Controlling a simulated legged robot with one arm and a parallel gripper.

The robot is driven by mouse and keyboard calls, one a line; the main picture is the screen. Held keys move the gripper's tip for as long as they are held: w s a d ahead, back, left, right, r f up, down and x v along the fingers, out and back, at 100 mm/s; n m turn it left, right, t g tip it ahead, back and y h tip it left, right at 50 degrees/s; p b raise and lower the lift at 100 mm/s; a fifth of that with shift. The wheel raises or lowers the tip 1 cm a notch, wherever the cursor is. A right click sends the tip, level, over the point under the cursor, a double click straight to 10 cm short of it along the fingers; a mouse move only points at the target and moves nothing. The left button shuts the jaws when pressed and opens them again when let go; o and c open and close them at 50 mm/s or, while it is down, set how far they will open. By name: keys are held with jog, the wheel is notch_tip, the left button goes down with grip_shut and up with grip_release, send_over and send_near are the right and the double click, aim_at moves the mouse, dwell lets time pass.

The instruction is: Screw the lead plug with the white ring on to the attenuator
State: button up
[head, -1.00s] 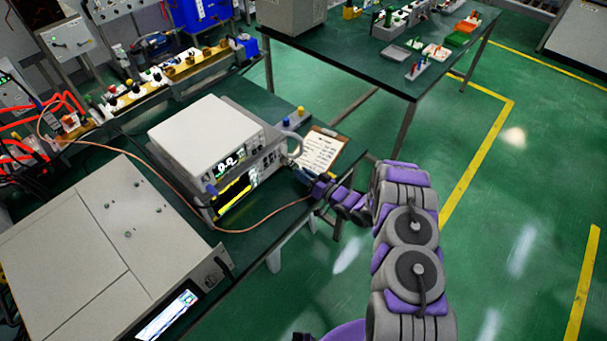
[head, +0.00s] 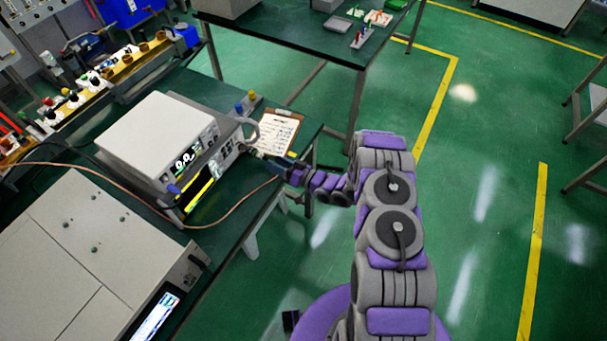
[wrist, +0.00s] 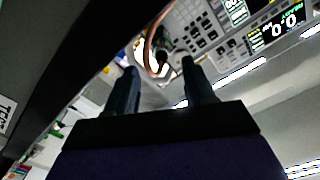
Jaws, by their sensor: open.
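My gripper (head: 272,163) is at the front right of the stacked instruments on the green bench. In the wrist view its two dark blue fingers (wrist: 161,66) stand apart. A small dark piece (wrist: 161,58) shows between and just beyond the fingertips, beside the looping copper-coloured lead (wrist: 149,36). I cannot tell whether it is the plug or the attenuator, and no white ring can be made out. In the head view the copper lead (head: 215,227) runs from the left, across the bench front and up towards my gripper. The attenuator is too small or hidden to pick out.
The white-topped instrument (head: 155,130) with lit displays stands left of my gripper. A clipboard (head: 277,131) lies behind it. A large grey box (head: 85,250) is at the front left. Green floor is open on the right.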

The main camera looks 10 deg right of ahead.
jog(key=p+v, duration=0.1)
jog(key=v, duration=1)
jog(key=shift+s+d, duration=0.25)
jog(key=shift+d, duration=0.05)
